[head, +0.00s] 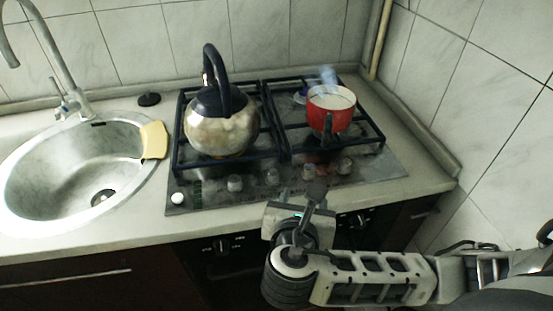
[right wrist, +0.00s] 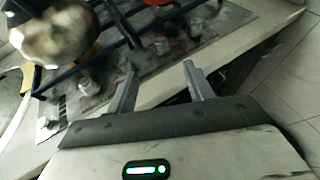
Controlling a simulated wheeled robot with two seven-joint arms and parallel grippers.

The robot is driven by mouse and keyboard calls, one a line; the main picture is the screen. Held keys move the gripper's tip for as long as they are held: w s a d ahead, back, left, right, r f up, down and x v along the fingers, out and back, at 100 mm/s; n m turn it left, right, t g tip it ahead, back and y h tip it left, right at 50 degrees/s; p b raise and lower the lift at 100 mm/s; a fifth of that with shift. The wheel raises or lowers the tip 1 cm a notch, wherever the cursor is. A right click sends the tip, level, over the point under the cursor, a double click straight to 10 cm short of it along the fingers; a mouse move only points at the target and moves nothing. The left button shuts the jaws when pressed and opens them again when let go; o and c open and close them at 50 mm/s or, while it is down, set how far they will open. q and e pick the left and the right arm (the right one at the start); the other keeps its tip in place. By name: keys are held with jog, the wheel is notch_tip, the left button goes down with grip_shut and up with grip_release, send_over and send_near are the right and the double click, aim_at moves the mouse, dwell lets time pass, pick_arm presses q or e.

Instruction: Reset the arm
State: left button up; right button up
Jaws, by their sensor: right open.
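My right gripper (head: 300,205) comes in from the right and sits in front of the stove's front edge, beside the counter edge. In the right wrist view its two fingers (right wrist: 160,88) are apart with nothing between them. A red enamel pot (head: 330,110) with pale contents stands on the right side of the gas stove, its dark handle toward me. A steel kettle (head: 222,130) with a black handle stands on the left side; it also shows in the right wrist view (right wrist: 55,35). My left gripper is not in view.
The gas stove (head: 190,190) has black grates and several front knobs. A metal sink (head: 60,175) with a faucet and a yellow cloth (head: 153,140) lies at left. Tiled walls stand behind and at right. The counter's front strip (head: 130,225) is clear.

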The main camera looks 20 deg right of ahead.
jog(key=s+a+f+m+g+y, duration=0.2)
jog(key=a+f+m+y, duration=0.6)
jog(key=f, duration=0.4)
jog(key=s+d+f+m+t+y, duration=0.1)
jog(key=s+f+m, duration=0.5)
jog(key=m, duration=1.2)
jog(key=shift+d+f+y, duration=0.25)
jog(key=shift+d+y, duration=0.45)
jog(key=shift+y, duration=0.1)
jog(key=shift+a, duration=0.1)
